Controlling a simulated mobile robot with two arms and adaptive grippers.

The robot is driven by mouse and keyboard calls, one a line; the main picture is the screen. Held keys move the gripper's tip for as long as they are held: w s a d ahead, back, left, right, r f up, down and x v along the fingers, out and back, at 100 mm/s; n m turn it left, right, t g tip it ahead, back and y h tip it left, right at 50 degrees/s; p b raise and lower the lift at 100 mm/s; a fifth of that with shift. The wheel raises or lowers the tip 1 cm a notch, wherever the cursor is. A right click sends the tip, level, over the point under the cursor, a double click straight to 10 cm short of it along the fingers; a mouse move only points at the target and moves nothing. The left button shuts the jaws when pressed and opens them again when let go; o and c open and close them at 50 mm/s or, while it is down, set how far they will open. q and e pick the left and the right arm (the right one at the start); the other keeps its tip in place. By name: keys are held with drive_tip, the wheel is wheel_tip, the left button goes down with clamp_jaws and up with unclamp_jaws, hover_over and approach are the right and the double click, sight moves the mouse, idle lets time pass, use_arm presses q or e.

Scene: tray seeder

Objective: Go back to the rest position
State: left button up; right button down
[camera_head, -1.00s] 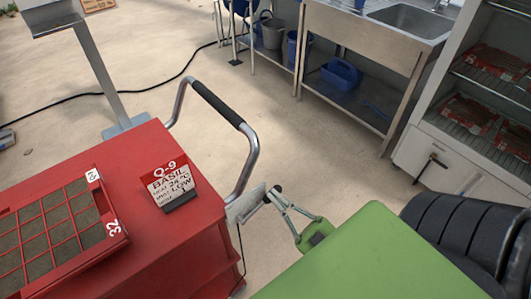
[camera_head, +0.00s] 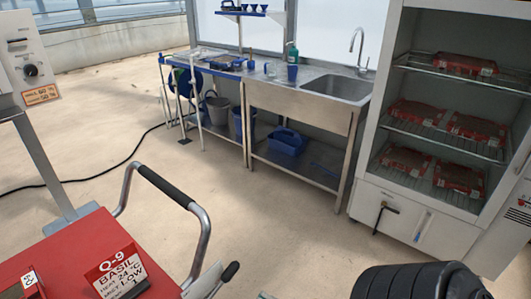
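Neither of my grippers shows in the head view, so their position and state are hidden. No held object shows. The red cart (camera_head: 60,250) stands at the lower left, partly cut off by the bottom edge. On it stands a label reading Q-9 BASIL (camera_head: 118,275). A black-gripped push handle (camera_head: 165,185) curves up from the cart.
A steel sink bench (camera_head: 310,105) with a blue caddy (camera_head: 287,141) below stands at the back. An open cabinet (camera_head: 385,200) with several red packs is on the right. A black ribbed object (camera_head: 420,284) is at the bottom edge. The middle floor is clear.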

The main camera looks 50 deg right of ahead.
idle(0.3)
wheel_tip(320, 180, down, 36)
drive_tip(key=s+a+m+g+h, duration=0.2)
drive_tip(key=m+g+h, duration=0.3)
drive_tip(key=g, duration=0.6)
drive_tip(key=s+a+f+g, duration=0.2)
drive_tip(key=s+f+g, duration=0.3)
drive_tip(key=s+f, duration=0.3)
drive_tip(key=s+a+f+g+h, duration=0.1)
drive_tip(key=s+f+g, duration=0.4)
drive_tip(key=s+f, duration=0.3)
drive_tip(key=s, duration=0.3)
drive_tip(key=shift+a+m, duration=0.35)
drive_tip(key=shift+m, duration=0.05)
